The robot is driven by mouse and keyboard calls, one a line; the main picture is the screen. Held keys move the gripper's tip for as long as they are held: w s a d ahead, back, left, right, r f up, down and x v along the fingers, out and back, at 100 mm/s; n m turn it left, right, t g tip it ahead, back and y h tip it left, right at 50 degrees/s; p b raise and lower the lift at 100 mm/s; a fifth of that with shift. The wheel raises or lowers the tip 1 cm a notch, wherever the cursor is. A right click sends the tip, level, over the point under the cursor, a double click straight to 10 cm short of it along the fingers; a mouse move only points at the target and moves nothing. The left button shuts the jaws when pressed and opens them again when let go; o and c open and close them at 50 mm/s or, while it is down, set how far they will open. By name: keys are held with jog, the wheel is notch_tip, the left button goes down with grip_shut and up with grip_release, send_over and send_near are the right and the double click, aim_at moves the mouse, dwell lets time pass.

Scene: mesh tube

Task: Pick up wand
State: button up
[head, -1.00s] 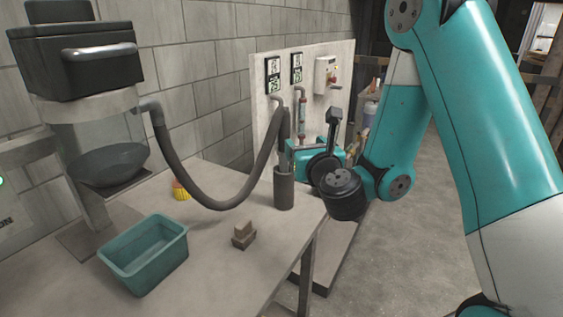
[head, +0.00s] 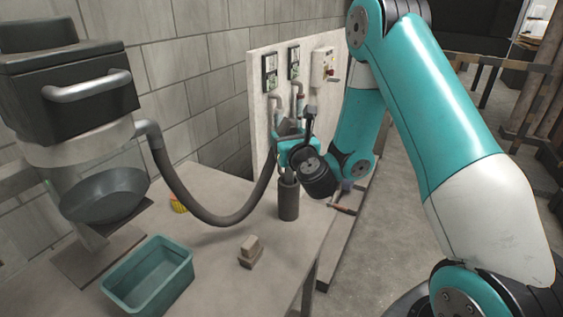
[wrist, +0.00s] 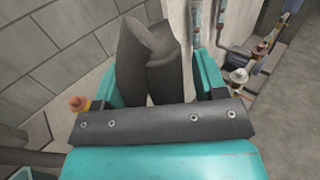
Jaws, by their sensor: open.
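The wand (head: 288,177), a dark grey tube end fed by a sagging grey hose (head: 222,217), stands upright in a dark cylindrical holder (head: 289,204) at the table's far right edge. My gripper (head: 288,150) is open at the wand's upper part, above the holder. In the wrist view the teal fingers of my gripper (wrist: 157,80) stand on either side of the dark wand and hose end (wrist: 148,62). I cannot tell whether they touch it. The wand's upper part is partly hidden by my gripper in the head view.
A teal bin (head: 150,278), a small tan block (head: 250,251) and a yellow brush (head: 178,206) are on the table. A machine with a dark bowl (head: 105,195) stands at left. A panel with gauges (head: 270,70) rises behind the holder. Open floor lies to the right.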

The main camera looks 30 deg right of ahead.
jog(key=shift+w+d+r, duration=0.1)
jog(key=shift+w+d, duration=0.4)
jog(key=shift+w, duration=0.3)
jog(key=shift+a, duration=0.15)
jog(key=c, duration=0.3)
grip_shut()
notch_tip(320, 180, up, 20)
jog(key=p, duration=1.7)
jog(key=shift+p, duration=0.3)
